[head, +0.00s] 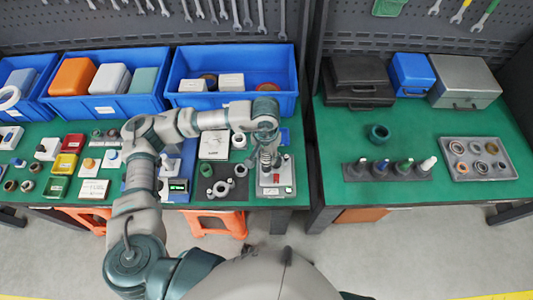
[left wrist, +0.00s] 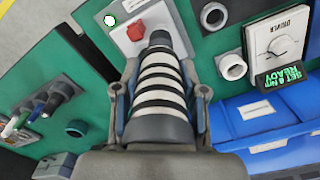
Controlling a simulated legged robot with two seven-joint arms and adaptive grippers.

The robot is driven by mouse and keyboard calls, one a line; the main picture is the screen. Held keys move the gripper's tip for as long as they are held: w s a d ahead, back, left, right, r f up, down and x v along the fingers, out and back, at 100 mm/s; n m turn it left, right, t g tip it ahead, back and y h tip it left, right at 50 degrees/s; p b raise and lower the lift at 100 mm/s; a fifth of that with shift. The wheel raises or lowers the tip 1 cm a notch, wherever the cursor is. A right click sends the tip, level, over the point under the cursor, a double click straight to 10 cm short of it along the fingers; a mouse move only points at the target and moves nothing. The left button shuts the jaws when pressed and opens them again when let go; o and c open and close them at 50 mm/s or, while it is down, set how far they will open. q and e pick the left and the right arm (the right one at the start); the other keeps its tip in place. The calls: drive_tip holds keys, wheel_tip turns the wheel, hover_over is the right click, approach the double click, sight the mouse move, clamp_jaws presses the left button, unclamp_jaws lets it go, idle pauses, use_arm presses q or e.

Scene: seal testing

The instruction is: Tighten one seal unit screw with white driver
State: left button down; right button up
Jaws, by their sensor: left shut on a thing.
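My left gripper (head: 268,160) is over the grey test plate (head: 275,191) at the right end of the left bench. No screw can be made out. A white driver (head: 427,163) stands upright in the dark rack (head: 352,172) on the right bench, beside green, blue and dark ones. My right gripper is out of view.
A driver unit with a dial (left wrist: 279,43) shows a lit green display (left wrist: 281,76). Blue bins (head: 232,104) line the back of the left bench. A gap separates the benches. A dark green ring (head: 379,133) and a grey parts tray (head: 480,176) are on the right bench.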

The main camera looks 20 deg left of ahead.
use_arm(q)
drive_tip(key=b, duration=0.3)
drive_tip(key=shift+f, duration=0.3)
idle(4.2)
drive_tip(key=shift+r, duration=0.1)
drive_tip(key=shift+r+p, duration=0.85)
drive_tip(key=shift+r, duration=1.6)
